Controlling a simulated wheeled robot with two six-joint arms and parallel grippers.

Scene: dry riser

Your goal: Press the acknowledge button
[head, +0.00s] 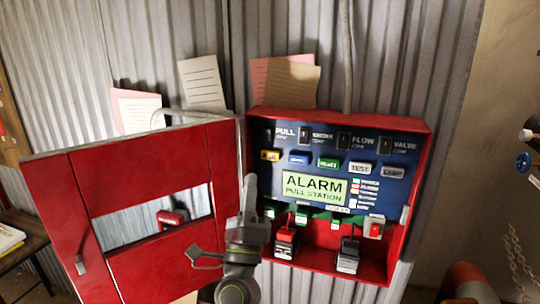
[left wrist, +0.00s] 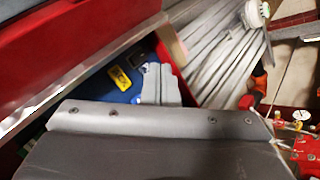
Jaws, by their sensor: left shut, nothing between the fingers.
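The red alarm box (head: 420,165) has a dark blue panel with a row of coloured buttons. The yellow button (head: 270,155) is at the left end; its label is too small to read, so I cannot confirm that it is the acknowledge button. It also shows in the left wrist view (left wrist: 120,78), just left of my fingers. My left gripper (head: 250,181) is shut and empty, in front of the box's left edge, below and left of the yellow button in the head view. No contact with the button is visible. My right gripper is not in view.
The open red door (head: 150,255) with a window stands left of my left arm. Beside yellow are blue (head: 298,158), green (head: 329,163), white TEST (head: 361,168) and grey LAMP (head: 393,172) buttons. Batteries or similar blocks (head: 348,255) fill the bottom.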

